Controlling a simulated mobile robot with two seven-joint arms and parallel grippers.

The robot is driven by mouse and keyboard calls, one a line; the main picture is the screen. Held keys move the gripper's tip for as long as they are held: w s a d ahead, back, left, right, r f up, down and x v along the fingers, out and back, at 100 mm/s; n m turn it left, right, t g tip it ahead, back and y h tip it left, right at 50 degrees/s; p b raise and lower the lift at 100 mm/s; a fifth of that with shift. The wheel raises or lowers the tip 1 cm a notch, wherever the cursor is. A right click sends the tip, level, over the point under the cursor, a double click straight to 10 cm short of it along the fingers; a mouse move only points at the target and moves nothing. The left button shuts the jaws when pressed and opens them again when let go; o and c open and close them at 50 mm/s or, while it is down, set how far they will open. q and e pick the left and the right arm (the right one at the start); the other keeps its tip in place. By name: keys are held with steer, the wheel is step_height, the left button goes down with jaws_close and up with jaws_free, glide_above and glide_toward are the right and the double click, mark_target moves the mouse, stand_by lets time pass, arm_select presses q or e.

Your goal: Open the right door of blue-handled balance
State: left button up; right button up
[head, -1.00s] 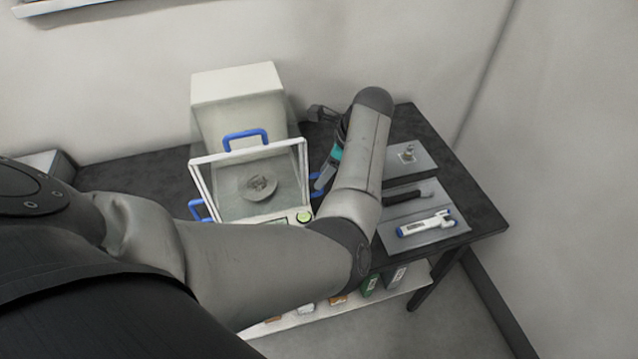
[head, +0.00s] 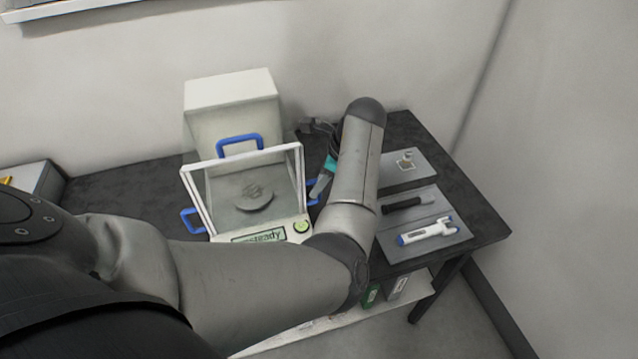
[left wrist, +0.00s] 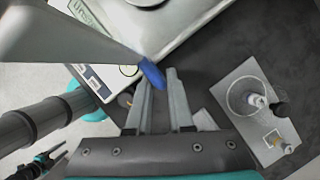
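The balance (head: 230,105) has a white housing, clear panes, a round pan (head: 254,197) and a display (head: 258,236). A blue handle (head: 239,145) is on top and another (head: 192,220) on the left side. The right door's blue handle (head: 313,194) is partly hidden by my left gripper (head: 318,190). In the left wrist view, this handle (left wrist: 152,73) is at the fingertips of my left gripper (left wrist: 162,80), against the left finger. The fingers are apart. The right side looks closed. A teal and dark piece, apparently my right gripper (left wrist: 45,160), shows at lower left; its opening is unclear.
Right of my left arm, grey trays on the dark table (head: 480,215) hold a small item (head: 405,160), a dark tool (head: 405,202) and a white-blue pipette (head: 427,232). A shelf with small boxes (head: 372,296) is below. A grey box (head: 35,180) stands at far left.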

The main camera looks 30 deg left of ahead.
arm_select(q)
jaws_close()
stand_by(1.0)
